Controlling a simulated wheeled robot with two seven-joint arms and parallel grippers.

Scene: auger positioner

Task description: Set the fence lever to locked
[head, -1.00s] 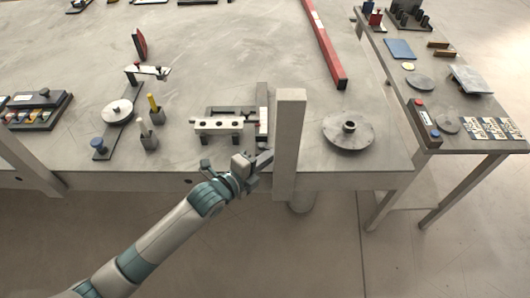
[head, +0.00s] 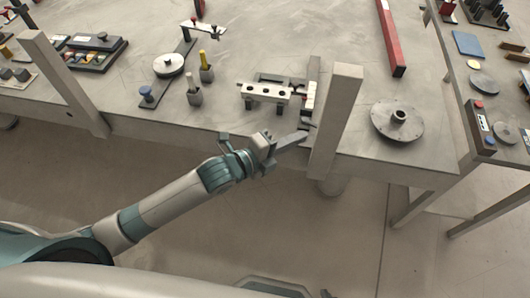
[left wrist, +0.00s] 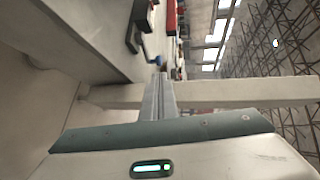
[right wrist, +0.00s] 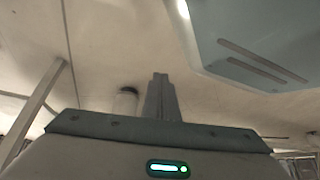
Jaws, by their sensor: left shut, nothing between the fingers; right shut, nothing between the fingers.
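The auger positioner (head: 265,92), a pale block with dark holes beside a grey upright plate (head: 309,88), sits at the table's front edge. I cannot make out the fence lever for certain in the head view. In the left wrist view a small blue knob (left wrist: 159,61) shows just beyond the fingertips; I cannot tell if it belongs to the lever. My left gripper (head: 303,137) is shut and empty in front of the table edge, close to the post. It also shows in the left wrist view (left wrist: 158,80). My right gripper (right wrist: 159,78) is shut and empty, low over the floor.
A tall grey post (head: 336,115) rises right of the positioner. A round flanged disc (head: 397,120) lies right of it. Left are holders with pens (head: 206,72), a dark arm with a white disc (head: 168,65) and a dark tray (head: 95,50). A red bar (head: 391,40) lies behind.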

